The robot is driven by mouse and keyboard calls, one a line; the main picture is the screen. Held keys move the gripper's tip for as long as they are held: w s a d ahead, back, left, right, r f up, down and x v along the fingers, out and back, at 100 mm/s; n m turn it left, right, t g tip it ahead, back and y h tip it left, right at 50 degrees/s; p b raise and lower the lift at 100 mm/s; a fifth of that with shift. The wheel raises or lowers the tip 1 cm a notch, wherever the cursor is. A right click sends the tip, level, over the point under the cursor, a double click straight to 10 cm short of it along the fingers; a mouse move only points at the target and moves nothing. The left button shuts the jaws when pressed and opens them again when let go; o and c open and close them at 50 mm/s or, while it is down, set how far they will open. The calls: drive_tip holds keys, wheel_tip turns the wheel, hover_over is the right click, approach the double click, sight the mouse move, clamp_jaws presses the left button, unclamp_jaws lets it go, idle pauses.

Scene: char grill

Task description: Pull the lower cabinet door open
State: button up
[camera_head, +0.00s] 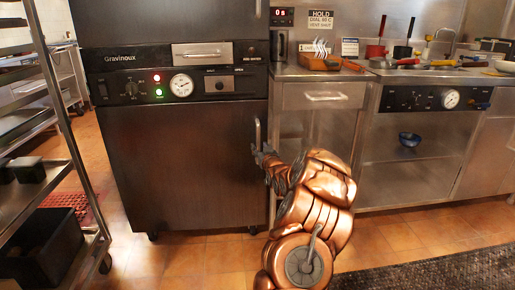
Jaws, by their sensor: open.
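The lower cabinet door (180,165) is a dark flat panel below the control strip with the dial and lights. It looks shut, flush with the cabinet front. Its upright metal handle (257,131) is at the door's upper right edge. My gripper (262,152) is at the lower part of the handle, with my copper arm reaching up from the lower right. The fingers are small and dark here. They look open, and I cannot tell whether they touch the handle. My gripper and wrist cover part of the door's right edge.
A metal rack (62,130) on wheels stands at the left, with a black bin (40,250) low on it. A steel counter (322,72) with a drawer (324,96) is to the right. The tiled floor (195,262) before the door is clear. A dark mat (440,272) lies at the lower right.

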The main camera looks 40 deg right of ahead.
drive_tip(key=shift+x, duration=1.4)
drive_tip(key=shift+f, duration=0.1)
drive_tip(key=shift+c, duration=0.3)
clamp_jaws()
drive_tip(key=shift+a, duration=0.1)
